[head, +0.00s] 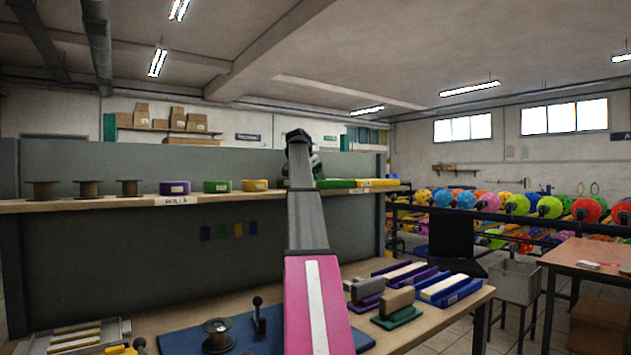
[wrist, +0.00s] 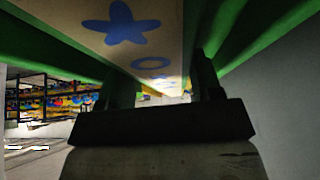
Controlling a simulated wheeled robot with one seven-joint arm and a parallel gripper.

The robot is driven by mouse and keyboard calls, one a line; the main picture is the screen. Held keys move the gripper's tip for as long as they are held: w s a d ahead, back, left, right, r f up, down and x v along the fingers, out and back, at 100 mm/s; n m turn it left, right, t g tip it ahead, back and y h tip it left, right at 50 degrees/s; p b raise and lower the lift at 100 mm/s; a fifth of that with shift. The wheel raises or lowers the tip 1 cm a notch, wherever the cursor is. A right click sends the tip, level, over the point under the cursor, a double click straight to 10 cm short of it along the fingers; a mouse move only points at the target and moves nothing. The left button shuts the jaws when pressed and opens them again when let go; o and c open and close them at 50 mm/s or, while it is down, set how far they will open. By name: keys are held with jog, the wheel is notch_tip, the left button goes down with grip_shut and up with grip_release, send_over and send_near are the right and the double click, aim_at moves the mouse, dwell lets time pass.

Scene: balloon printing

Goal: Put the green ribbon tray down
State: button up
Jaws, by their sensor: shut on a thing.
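In the wrist view the green ribbon tray (wrist: 60,48) fills the top of the picture, with a cream ribbon bearing a blue star (wrist: 132,25) and a blue ring along its middle. My gripper (wrist: 163,82) is shut on the tray, its two dark fingers reaching up to it. In the head view my arm reaches up to the long shelf. A flat green piece (head: 335,183) shows at the shelf just right of the arm, probably this tray. My arm hides part of it, and I cannot tell whether it touches the shelf.
The shelf (head: 110,203) carries dark spools, a purple roll (head: 174,187), a green roll (head: 217,186) and a yellow roll (head: 254,185). A yellow flat piece (head: 378,183) lies at its right end.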

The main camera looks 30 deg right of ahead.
jog(key=shift+f, duration=0.15)
jog(key=o, duration=1.2)
jog(key=v, duration=1.2)
jog(key=shift+s, duration=0.1)
